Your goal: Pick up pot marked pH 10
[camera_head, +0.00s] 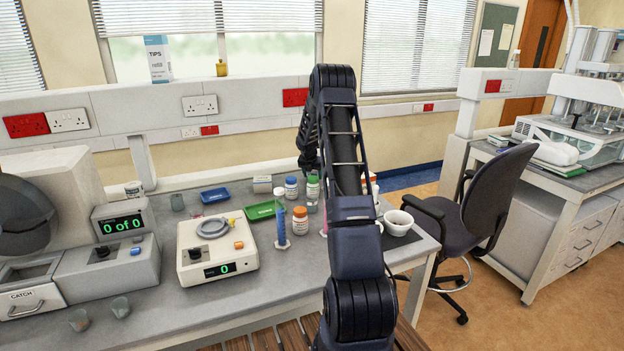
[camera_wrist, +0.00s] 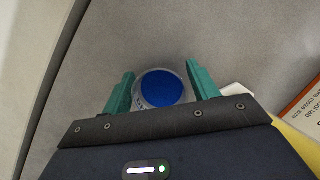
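In the wrist view a pot with a round blue lid (camera_wrist: 162,88) stands between the two teal fingers of my gripper (camera_wrist: 161,84). The fingers are apart, one on each side of it, with narrow gaps beside the lid. Its marking cannot be read. In the head view a blue-lidded pot (camera_head: 291,188), a green-lidded pot (camera_head: 313,188) and an orange-lidded pot (camera_head: 300,221) stand on the bench left of my arm. Their labels are too small to read.
Blue tube on a stand (camera_head: 280,222), green tray (camera_head: 264,210), blue tray (camera_head: 214,195) and a balance (camera_head: 216,249) lie to the left. A white mortar (camera_head: 398,223) sits on the bench at right. In the wrist view a printed item (camera_wrist: 303,108) is at right.

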